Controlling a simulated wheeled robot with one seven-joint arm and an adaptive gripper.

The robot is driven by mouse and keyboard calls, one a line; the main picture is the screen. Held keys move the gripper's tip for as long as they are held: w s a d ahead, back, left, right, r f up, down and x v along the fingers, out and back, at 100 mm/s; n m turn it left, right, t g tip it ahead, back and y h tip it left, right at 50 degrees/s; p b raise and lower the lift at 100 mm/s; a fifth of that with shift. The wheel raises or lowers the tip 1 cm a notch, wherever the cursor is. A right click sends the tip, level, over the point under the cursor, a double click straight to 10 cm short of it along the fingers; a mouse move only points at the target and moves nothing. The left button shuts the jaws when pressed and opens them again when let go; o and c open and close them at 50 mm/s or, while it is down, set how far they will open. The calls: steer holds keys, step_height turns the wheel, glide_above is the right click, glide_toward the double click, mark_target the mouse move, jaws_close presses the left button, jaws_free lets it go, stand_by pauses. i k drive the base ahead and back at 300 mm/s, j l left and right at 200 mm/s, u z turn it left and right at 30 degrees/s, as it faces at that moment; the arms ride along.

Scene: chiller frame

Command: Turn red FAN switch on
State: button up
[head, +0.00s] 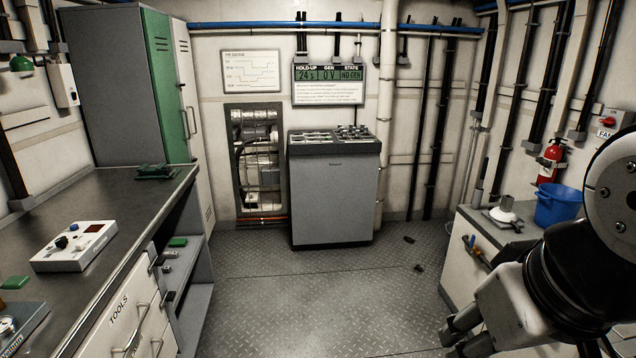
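The red FAN switch (608,120) is on the right wall, near the right edge of the head view. Its label FAN is cut off by my arm, which covers part of the box. The switch's handle position is too small to read. My gripper (462,335) is low at the right, in front of the white counter and well below and left of the switch. Its fingers are partly in view, and I cannot tell whether they are open or shut. I see nothing held in it.
A red fire extinguisher (551,160) hangs on the right wall, left of the switch. A blue bucket (557,205) stands on the right counter below. A grey cabinet (335,195) stands at the back. A workbench (110,200) runs along the left. The middle floor is mostly clear.

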mark_target(610, 121)
steer(key=i+z, duration=0.35)
steer(key=i, duration=0.15)
steer(key=i+j+z, duration=0.2)
steer(key=i+z, duration=0.2)
steer(key=i+j+z, duration=0.35)
steer(key=i, duration=0.2)
steer(key=i+j+z, duration=0.25)
steer(key=i+z, duration=0.2)
steer(key=i+j+z, duration=0.5)
steer(key=j, duration=0.2)
steer(key=i+j+z, duration=0.1)
steer(key=j, duration=0.2)
steer(key=i+j+z, duration=0.1)
steer(key=j, duration=0.2)
steer(key=i+j+z, duration=0.1)
steer(key=j, duration=0.25)
steer(key=i+l, duration=0.05)
steer(key=i, duration=0.05)
